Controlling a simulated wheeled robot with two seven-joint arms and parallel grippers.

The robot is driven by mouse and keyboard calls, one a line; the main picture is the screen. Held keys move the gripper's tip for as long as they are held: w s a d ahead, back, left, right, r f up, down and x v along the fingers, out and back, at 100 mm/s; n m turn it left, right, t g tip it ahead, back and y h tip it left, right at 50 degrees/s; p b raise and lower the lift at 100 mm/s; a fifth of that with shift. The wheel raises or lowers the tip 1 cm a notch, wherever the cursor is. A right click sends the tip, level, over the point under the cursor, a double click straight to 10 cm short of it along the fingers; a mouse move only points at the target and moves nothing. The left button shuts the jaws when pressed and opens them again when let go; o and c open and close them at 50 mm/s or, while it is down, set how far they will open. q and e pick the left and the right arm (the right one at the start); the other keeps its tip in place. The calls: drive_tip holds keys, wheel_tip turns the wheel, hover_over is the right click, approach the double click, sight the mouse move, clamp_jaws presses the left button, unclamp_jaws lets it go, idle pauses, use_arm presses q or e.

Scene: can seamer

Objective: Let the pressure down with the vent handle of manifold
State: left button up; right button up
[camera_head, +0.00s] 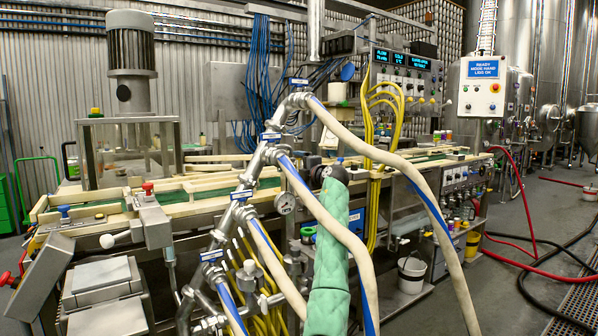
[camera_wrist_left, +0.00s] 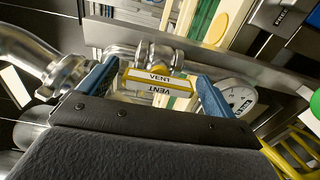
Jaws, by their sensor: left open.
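The manifold (camera_head: 250,176) is a slanted steel pipe with blue-and-white tags and pale hoses. It also shows in the left wrist view as steel piping (camera_wrist_left: 62,72) at the left. The vent handle (camera_wrist_left: 155,82) carries yellow-edged white labels reading VENT. My left gripper (camera_wrist_left: 158,72) is open, with one blue finger on each side of the handle and gaps visible on both sides. In the head view, my left gripper (camera_head: 314,165) is dark, small and partly hidden at the end of the green-sleeved arm, near the manifold. The vent handle cannot be made out there. My right gripper is not in view.
Pale hoses (camera_head: 400,165) arch close around my arm. The conveyor line (camera_head: 210,187) lies behind. Open floor shows at the right.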

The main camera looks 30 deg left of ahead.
use_arm(q)
drive_tip(key=v, duration=0.7)
drive_tip(key=shift+d, duration=0.3)
use_arm(e)
drive_tip(key=r, duration=0.2)
drive_tip(key=r+t, duration=0.1)
drive_tip(key=shift+w, duration=0.25)
